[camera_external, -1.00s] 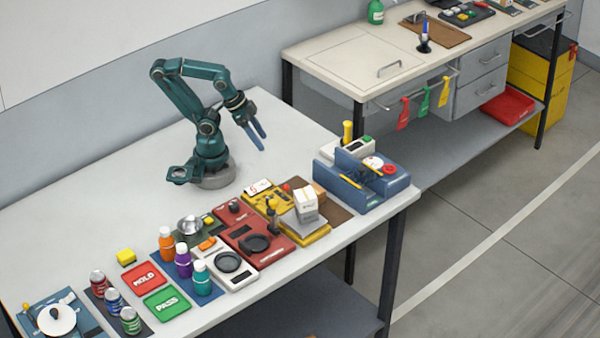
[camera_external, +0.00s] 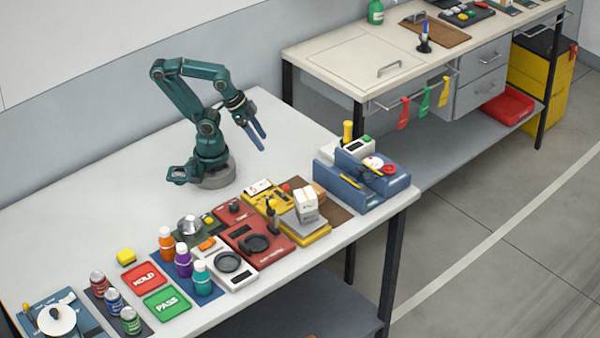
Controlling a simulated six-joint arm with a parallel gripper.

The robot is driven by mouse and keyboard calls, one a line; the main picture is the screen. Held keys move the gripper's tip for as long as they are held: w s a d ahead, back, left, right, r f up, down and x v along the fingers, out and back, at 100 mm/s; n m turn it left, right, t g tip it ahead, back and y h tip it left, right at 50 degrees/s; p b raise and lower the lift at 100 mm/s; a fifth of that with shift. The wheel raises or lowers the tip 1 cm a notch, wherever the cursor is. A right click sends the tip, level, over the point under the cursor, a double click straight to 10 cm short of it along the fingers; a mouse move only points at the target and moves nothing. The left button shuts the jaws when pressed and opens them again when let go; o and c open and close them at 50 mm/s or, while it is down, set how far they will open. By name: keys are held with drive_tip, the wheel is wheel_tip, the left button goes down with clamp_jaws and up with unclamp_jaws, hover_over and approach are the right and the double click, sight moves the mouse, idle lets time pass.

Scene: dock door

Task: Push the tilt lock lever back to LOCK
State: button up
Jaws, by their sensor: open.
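My gripper (camera_external: 262,142) hangs at the end of my green arm over the back of the near workbench. Its two blue fingers point down and right, open, with nothing between them. It is well clear of the devices along the bench's front edge. A yellow unit (camera_external: 319,237) carries a grey platform (camera_external: 304,222) with a white box (camera_external: 306,203) on it. A short black upright handle (camera_external: 271,214) stands just left of the platform. I cannot tell which part is the tilt lock lever, and no LOCK marking is readable at this size.
A red device (camera_external: 262,251), a yellow panel (camera_external: 259,188) and a blue fixture (camera_external: 370,198) crowd the platform. Bottles (camera_external: 183,262), red and green trays (camera_external: 166,304) and cans (camera_external: 130,321) stand left. The bench (camera_external: 105,222) is clear left of my arm and behind the devices.

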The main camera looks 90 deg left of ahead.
drive_tip(key=shift+c, duration=0.6)
wheel_tip(320, 180, up, 4)
drive_tip(key=w+d+n+g, duration=0.2)
drive_tip(key=n+g+h, duration=0.2)
drive_tip(key=n+g, duration=0.1)
drive_tip(key=g, duration=0.2)
hover_over(285, 191)
drive_tip(key=w+a, duration=0.2)
drive_tip(key=a, duration=0.1)
drive_tip(key=a+x, duration=0.1)
drive_tip(key=x, duration=0.2)
drive_tip(key=shift+s+d+f+g, duration=0.1)
drive_tip(key=shift+d+f+g, duration=0.4)
drive_tip(key=shift+f, duration=1.35)
drive_tip(key=shift+s+d+f+g, duration=0.1)
drive_tip(key=shift+d+f+g, duration=0.35)
drive_tip(key=shift+f, duration=1.35)
drive_tip(key=shift+d+f+g, duration=0.35)
drive_tip(key=shift+d+f, duration=0.2)
drive_tip(key=shift+f, duration=1.3)
drive_tip(key=shift+m, duration=0.3)
